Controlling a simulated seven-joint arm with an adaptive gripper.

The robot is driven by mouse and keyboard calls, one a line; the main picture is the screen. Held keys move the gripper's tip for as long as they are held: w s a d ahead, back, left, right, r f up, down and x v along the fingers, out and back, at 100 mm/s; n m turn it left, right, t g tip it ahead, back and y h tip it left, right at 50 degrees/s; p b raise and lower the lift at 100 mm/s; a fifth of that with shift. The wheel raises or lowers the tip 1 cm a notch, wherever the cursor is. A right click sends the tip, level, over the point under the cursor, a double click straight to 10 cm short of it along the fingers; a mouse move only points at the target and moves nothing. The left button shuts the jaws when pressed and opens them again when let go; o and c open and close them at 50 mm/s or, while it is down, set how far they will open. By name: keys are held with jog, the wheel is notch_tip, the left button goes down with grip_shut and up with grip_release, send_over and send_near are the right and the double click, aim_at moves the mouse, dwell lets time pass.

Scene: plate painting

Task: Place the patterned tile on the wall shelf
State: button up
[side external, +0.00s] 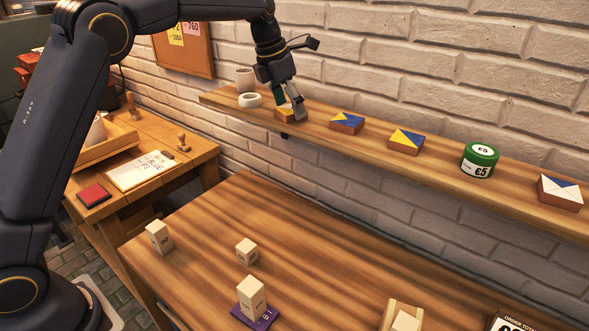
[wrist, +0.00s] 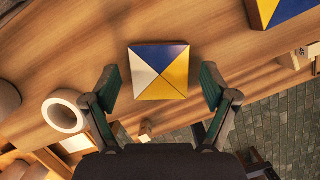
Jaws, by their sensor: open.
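A patterned tile with blue, yellow and white triangles (wrist: 160,68) lies on the wall shelf (wrist: 225,45). In the side external view the tile (side external: 284,116) shows only partly behind my gripper. My gripper (wrist: 158,88) is open, with one finger on either side of the tile and gaps to both. In the side external view my gripper (side external: 289,106) is low over the shelf (side external: 365,146) at its left part. I cannot tell whether the fingertips touch the shelf.
Along the shelf to the right are blue-yellow tiles (side external: 347,123), (side external: 406,140), a green tin (side external: 479,160) and a blue-white tile (side external: 559,192). A white ring (side external: 249,100) and a cup (side external: 245,79) stand left of my gripper. Pale blocks (side external: 159,236) stand on the table (side external: 290,225) below.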

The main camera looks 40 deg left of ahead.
jog(key=v, duration=1.2)
jog(key=s+a+r+m, duration=0.1)
jog(key=s+r+m, duration=0.1)
jog(key=s+m, duration=0.55)
jog(key=s+f+m, duration=0.4)
jog(key=s+m, duration=0.4)
jog(key=s+f+m+t, duration=0.1)
jog(key=s+f+m, duration=0.4)
jog(key=s+m, duration=0.3)
jog(key=s+f+m+t+y, duration=0.1)
jog(key=s+f+m, duration=0.3)
jog(key=s+m, duration=0.4)
jog(key=shift+s+d+f, duration=0.2)
jog(key=shift+s+f, duration=0.2)
jog(key=shift+s, duration=0.15)
